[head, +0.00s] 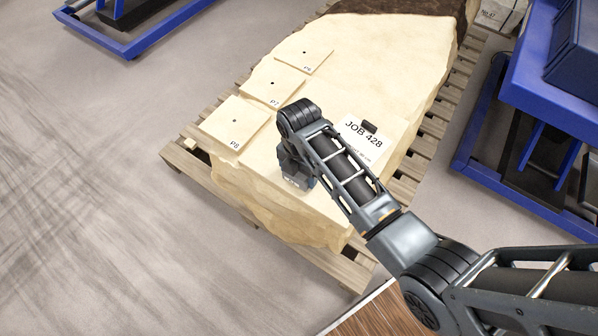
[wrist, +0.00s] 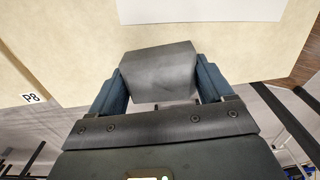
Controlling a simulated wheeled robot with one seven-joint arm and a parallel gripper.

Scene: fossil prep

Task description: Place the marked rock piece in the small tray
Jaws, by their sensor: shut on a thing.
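My gripper (wrist: 159,80) is shut on a dark grey, angular rock piece (wrist: 158,66), held between its two blue fingers in the wrist view. No mark shows on the face of the piece turned to the camera. In the head view my gripper (head: 297,178) is low over the near part of a large pale fossil block (head: 400,58), and my arm covers part of it. I cannot tell whether the piece touches the block. I cannot make out a small tray in either view.
Flat squares labelled P8 (head: 234,122), P7 (head: 273,83) and P6 (head: 303,54) lie on the block's left side. A JOB 428 sheet (head: 362,143) lies to the right. The block rests on a wooden pallet (head: 185,163).

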